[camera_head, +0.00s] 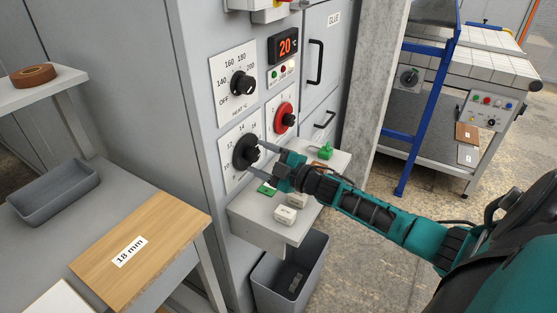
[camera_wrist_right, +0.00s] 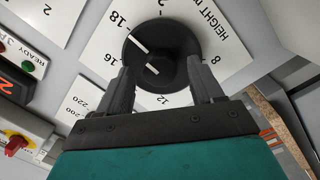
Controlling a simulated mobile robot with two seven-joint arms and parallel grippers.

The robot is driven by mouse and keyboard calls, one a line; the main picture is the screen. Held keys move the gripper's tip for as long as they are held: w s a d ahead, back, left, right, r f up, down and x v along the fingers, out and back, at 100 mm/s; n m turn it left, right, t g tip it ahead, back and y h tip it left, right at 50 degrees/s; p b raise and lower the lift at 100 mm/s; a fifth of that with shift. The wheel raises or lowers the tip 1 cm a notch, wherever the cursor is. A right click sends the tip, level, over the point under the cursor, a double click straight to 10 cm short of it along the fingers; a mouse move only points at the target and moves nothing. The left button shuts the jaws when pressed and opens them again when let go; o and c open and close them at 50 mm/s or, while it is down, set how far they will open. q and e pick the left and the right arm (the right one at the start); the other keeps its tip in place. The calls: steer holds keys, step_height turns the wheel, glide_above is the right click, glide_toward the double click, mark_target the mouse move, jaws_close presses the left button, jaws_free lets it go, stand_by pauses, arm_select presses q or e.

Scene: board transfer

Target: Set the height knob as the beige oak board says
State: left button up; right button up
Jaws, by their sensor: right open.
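The beige oak board (camera_head: 150,240) lies flat on the grey bench at lower left, with a white label reading "18 mm". The black height knob (camera_head: 245,151) is on a white dial plate low on the grey cabinet. In the right wrist view the knob (camera_wrist_right: 160,52) has a white line at upper left, toward the 16 and 18 marks; its exact setting is hard to read. My right gripper (camera_head: 262,159) is open at the knob, with its fingers (camera_wrist_right: 161,80) on either side of it; contact cannot be told. My left gripper is not in view.
Above are a heat knob (camera_head: 243,84), a red-rimmed knob (camera_head: 285,115) and a display (camera_head: 284,46) reading 20. A small shelf (camera_head: 258,227) with blocks juts out below my gripper, above a grey bin (camera_head: 290,275). A grey tray (camera_head: 55,190) sits on the bench.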

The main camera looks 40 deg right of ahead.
steer(key=v, duration=1.2)
steer(key=shift+s, duration=0.2)
